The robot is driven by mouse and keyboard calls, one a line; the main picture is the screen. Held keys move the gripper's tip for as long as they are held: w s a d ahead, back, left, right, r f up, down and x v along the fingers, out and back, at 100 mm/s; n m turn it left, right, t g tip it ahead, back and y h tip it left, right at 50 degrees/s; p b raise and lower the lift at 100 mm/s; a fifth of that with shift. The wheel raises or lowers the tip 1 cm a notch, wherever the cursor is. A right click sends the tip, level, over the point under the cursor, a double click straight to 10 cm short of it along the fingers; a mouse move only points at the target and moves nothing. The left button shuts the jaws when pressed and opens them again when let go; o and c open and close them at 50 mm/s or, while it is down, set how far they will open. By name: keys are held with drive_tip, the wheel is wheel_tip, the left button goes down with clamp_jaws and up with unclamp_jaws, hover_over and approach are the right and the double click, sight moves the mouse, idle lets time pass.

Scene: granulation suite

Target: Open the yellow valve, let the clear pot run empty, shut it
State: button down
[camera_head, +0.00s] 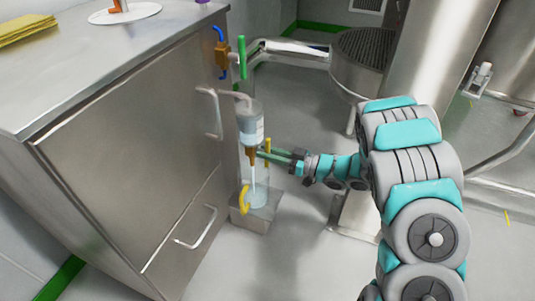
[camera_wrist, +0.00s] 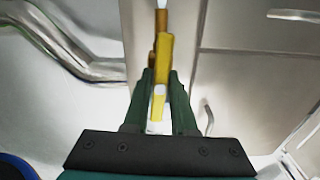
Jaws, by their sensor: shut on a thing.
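The clear pot (camera_head: 250,122) hangs on the side of the steel cabinet and holds pale liquid. A brass valve (camera_head: 251,155) sits under it, and a pale stream runs down from it into a clear vessel (camera_head: 262,197) below. The yellow valve handle (camera_head: 267,145) shows beside the brass body. My gripper (camera_head: 262,155) reaches in from the right with green fingers. In the wrist view my gripper (camera_wrist: 161,95) is shut on the yellow handle (camera_wrist: 163,65), one finger on each side. The fingers hide part of the valve.
The clear vessel has a yellow handle (camera_head: 244,199) and stands in a steel tray (camera_head: 248,222). A green lever (camera_head: 242,57) and a brass fitting (camera_head: 222,58) with blue pipes are above. The steel cabinet (camera_head: 130,110) fills the left. Steel vessels stand right; floor shows between.

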drive_tip(key=c, duration=0.7)
unclamp_jaws()
drive_tip(key=v, duration=0.7)
drive_tip(key=shift+s+d, duration=0.15)
drive_tip(key=shift+d, duration=0.2)
